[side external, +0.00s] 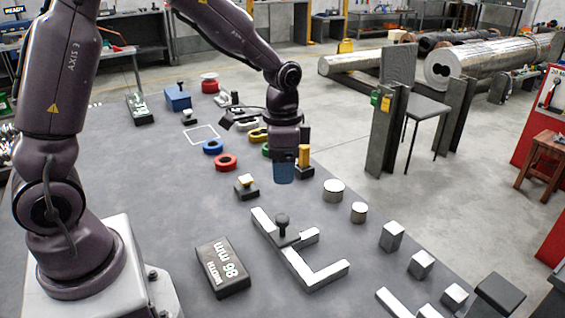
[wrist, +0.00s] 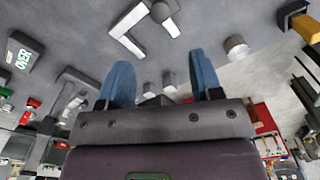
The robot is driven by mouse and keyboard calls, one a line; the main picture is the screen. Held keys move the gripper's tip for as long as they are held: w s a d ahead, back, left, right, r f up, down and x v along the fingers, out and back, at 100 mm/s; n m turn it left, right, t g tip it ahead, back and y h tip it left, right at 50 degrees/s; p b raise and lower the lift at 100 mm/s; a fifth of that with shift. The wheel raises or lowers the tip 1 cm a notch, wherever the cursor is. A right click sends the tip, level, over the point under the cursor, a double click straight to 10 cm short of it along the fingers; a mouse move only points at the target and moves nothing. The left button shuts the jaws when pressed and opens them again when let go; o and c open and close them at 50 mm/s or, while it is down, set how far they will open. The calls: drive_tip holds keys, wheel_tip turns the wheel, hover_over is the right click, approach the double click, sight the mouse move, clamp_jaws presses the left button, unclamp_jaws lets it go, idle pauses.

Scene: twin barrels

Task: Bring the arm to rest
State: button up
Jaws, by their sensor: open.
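My gripper (side external: 284,180) hangs pointing down over the grey table (side external: 130,170), near its right edge, apart from the table top. In the wrist view, its two blue fingers (wrist: 162,78) stand well apart. I see nothing held between them; small metal pieces show beyond the gap. A white angular metal bar piece (side external: 318,278) with a dark knob (side external: 282,222) lies on the table in front of the gripper. The bar piece also shows in the wrist view (wrist: 128,45), beyond the fingers.
Metal cylinders (side external: 333,190) and several metal blocks (side external: 391,236) line the right edge. Red (side external: 225,162) and blue rings (side external: 213,147) lie behind.

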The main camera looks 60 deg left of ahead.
drive_tip(key=s+d+r+n+t, duration=0.2)
drive_tip(key=s+r+n+t, duration=0.3)
drive_tip(key=s+r, duration=0.9)
drive_tip(key=s, duration=0.3)
drive_tip(key=shift+d+r+t, duration=0.25)
drive_tip(key=shift+t, duration=0.05)
